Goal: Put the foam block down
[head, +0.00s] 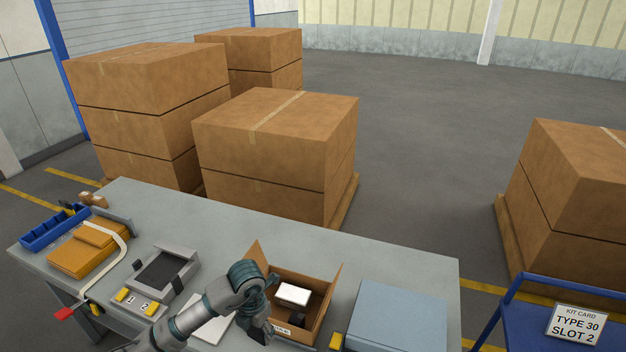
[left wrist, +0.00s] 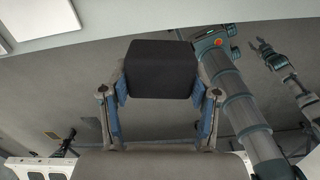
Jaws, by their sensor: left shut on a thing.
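The black foam block (left wrist: 160,69) sits between the two fingers of my left gripper (left wrist: 160,88) in the left wrist view, and the fingers are shut on it. In the head view my left gripper (head: 262,326) hangs at the left side of the open cardboard box (head: 318,310), over the bench's front part. The block cannot be made out clearly from the gripper there. A small gripper (left wrist: 268,50), seemingly my right one, shows at the right of the left wrist view. Its opening is too small to judge.
The box holds a white block (head: 293,294) and a dark item. On the grey bench (head: 230,222) lie a white sheet (head: 212,328), a grey tray fixture (head: 160,272), an orange pouch (head: 88,252) and a blue-grey case (head: 397,316). The back middle of the bench is clear.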

